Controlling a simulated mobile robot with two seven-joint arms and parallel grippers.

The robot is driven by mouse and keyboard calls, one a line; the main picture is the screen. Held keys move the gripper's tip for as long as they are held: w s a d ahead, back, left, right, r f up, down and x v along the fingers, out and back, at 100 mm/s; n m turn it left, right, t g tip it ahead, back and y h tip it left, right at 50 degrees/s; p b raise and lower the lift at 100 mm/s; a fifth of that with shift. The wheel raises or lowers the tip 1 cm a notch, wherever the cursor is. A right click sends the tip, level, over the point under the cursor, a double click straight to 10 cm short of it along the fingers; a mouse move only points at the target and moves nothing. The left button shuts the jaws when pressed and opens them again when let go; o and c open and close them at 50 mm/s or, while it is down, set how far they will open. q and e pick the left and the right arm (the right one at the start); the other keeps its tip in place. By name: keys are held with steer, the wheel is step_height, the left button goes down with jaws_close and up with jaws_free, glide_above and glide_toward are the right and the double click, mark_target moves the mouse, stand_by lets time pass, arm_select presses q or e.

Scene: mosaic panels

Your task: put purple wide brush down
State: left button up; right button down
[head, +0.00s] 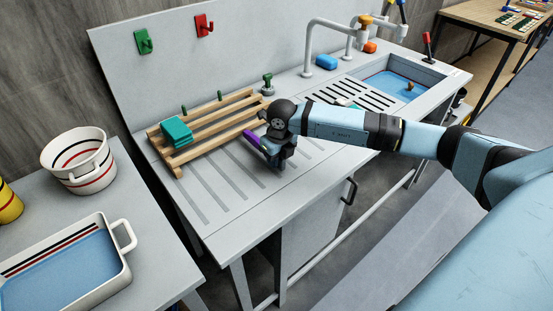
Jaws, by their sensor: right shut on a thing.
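The purple wide brush (253,139) shows as a short purple piece at my right gripper (275,160). My right gripper is over the grooved draining area of the grey sink bench (215,222), just in front of a slatted wooden rack (213,123). The gripper is shut on the brush. The wrist hides most of the brush, and I cannot tell whether the brush touches the bench. My left gripper is not in view.
A teal block (176,132) lies on the rack's left end. A white tap (309,45), a blue item (326,62) and a water-filled sink (395,84) are to the right. A white bucket (78,170) and a tray (122,282) stand on the left table. The bench's front left is clear.

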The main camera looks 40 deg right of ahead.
steer(key=shift+f, duration=0.4)
steer(key=shift+f, duration=0.2)
steer(key=c, duration=1)
jaws_free()
steer(key=shift+r, duration=0.1)
